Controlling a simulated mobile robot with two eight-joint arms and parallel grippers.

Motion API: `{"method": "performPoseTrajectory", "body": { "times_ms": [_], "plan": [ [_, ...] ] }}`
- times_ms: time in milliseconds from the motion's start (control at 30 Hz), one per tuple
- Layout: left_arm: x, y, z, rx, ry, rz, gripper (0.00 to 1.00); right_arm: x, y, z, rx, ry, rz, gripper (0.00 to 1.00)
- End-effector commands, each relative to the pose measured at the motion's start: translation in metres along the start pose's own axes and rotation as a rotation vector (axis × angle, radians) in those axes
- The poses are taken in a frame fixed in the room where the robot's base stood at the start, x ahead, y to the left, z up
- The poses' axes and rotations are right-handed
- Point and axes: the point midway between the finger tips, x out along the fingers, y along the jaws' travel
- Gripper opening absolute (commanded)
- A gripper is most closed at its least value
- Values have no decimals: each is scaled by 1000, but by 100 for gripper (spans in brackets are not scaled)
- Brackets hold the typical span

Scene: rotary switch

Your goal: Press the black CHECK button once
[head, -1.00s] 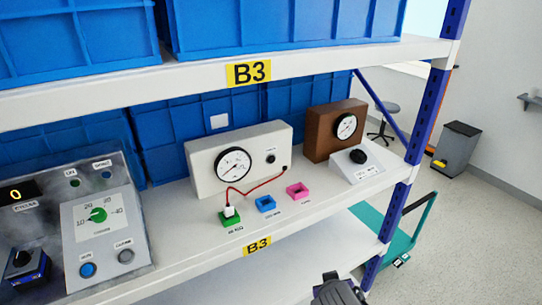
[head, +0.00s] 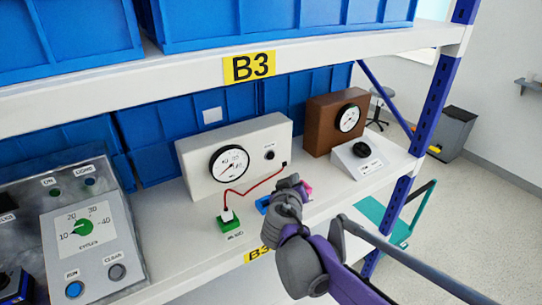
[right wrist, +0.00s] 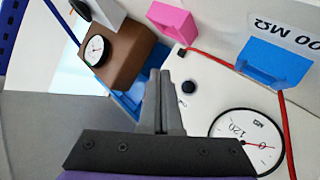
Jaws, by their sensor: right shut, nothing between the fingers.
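A white meter box (head: 190,165) with a round dial (head: 229,164) stands on the shelf. A small black button (head: 269,155) is on its face, right of the dial; its label is too small to read. The button also shows in the right wrist view (right wrist: 188,87), right of the fingers. My right gripper (head: 291,183) is shut and empty, in front of and below the button and apart from it. Its closed fingers show in the right wrist view (right wrist: 161,76). My left gripper is not in view.
A red cable (head: 262,182) runs from the meter box to a green block (head: 230,224). Blue (head: 262,205) and pink blocks are partly hidden by my right gripper. A brown gauge box (head: 322,115) and a white box with a black knob (head: 361,150) stand right. The upper shelf (head: 330,55) overhangs.

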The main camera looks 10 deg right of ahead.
Motion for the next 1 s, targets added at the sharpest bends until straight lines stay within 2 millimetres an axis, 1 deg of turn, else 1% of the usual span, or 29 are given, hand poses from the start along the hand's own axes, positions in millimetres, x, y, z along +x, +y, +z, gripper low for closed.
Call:
{"method": "performPoseTrajectory", "body": {
  "times_ms": [267, 367, 700, 800, 1000],
  "plan": [
    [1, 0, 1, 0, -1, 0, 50, 4, -2, -2, 0, -1, 0, 0],
    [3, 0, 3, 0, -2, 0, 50, 10, -8, -6, 0, -2, -1, 0],
    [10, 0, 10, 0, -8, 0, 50, 43, -32, -30, 0, -2, -1, 0],
    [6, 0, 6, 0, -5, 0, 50, 51, -36, -38, 0, -1, 0, 0],
    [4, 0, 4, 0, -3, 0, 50, 60, -43, -44, 0, -2, 0, 0]
  ]
}}
